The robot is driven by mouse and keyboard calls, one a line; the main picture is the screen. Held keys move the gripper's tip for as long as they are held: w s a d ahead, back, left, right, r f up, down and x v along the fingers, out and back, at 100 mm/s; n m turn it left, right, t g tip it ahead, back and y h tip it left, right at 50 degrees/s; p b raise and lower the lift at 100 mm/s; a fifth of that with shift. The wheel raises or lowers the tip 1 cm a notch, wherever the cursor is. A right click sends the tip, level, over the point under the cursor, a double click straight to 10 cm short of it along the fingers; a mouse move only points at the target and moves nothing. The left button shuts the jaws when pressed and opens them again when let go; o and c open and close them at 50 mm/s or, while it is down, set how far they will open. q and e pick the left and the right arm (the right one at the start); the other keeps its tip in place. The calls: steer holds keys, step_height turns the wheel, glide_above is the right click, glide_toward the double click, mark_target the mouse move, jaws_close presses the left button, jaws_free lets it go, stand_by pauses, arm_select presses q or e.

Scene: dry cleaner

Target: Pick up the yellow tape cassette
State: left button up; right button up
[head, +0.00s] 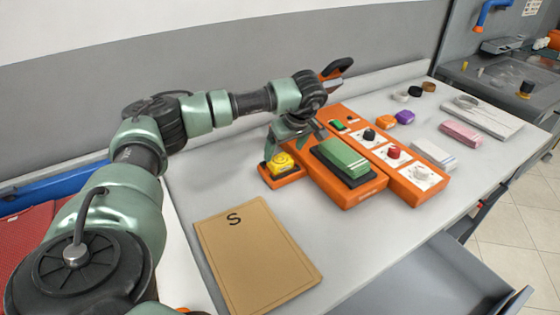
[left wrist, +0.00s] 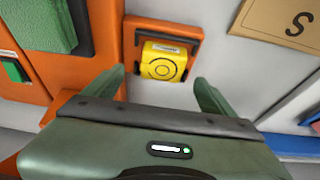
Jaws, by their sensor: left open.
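The yellow tape cassette (head: 282,163) sits in a small orange holder (head: 281,180) attached to the left side of an orange machine. In the left wrist view the cassette (left wrist: 163,62) shows a round ring mark and a pale label, framed by the orange holder (left wrist: 190,27). My left gripper (head: 287,140) is above and just behind the cassette. In the left wrist view my left gripper (left wrist: 165,85) has its two fingers spread apart, with the cassette ahead between them and nothing held. My right gripper does not show.
The orange machine (head: 345,192) with a green pad (head: 343,160) and knobs stands right beside the cassette. A brown board marked S (head: 256,257) lies in front. Purple (head: 405,117) and orange (head: 389,122) pieces and a pink block (head: 460,133) lie farther right.

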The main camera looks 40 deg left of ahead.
mark_target(280, 159)
arm_select(q)
steer(key=x, duration=0.2)
steer(key=p+x, duration=0.1)
steer(key=x, duration=0.1)
steer(key=shift+s+a+f, duration=0.1)
steer(key=shift+s+f, duration=0.1)
steer(key=shift+f, duration=0.05)
steer(key=c, duration=1.5)
steer(key=shift+r, duration=0.15)
